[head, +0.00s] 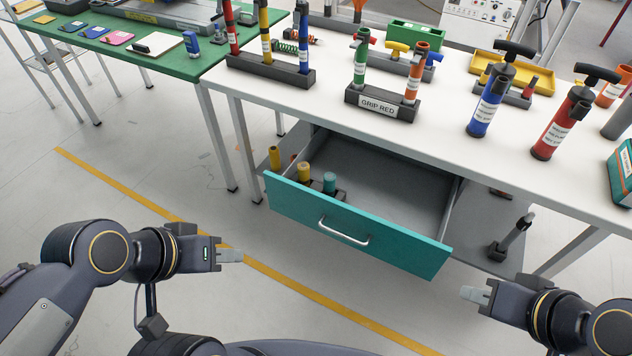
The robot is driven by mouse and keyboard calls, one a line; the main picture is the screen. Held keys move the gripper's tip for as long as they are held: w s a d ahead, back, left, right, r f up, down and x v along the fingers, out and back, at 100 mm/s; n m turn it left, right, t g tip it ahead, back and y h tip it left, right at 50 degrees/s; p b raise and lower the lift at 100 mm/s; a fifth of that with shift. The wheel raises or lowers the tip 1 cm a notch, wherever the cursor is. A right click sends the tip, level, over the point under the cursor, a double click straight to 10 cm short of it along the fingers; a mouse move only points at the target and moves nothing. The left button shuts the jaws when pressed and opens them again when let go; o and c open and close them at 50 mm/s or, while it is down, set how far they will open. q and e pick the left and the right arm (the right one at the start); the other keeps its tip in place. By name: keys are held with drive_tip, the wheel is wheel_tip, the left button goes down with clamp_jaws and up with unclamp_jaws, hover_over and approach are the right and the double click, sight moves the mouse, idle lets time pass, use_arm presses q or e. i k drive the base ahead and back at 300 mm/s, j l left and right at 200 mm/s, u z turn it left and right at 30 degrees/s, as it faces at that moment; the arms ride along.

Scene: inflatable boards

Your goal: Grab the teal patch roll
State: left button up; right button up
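The teal patch roll (329,183) stands upright in the left part of the open drawer (352,245), close behind its teal front panel. It sits in a dark holder next to a yellow roll (304,172). The drawer front hides its lower part. My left gripper (231,256) is in front and to the left of the drawer, apart from it. My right gripper (474,294) is in front and to the right of the drawer, also apart. Both are seen side-on, their fingertips overlapping, and I see nothing held.
The white table (450,120) above the drawer bears labelled pumps, including a blue pump (487,103) and a red pump (562,125), and a grip rack (382,103). A green table (150,50) stands at the left. The drawer's right part is empty. The floor before it is clear.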

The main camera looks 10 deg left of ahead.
sight(330, 178)
drive_tip(key=i+j, duration=0.15)
drive_tip(key=j, duration=0.2)
drive_tip(key=i+j, duration=0.2)
drive_tip(key=j, duration=0.15)
drive_tip(key=i+j+z, duration=0.1)
drive_tip(key=j, duration=0.3)
drive_tip(key=i+j, duration=0.4)
drive_tip(key=j, duration=0.35)
drive_tip(key=l+z, duration=0.05)
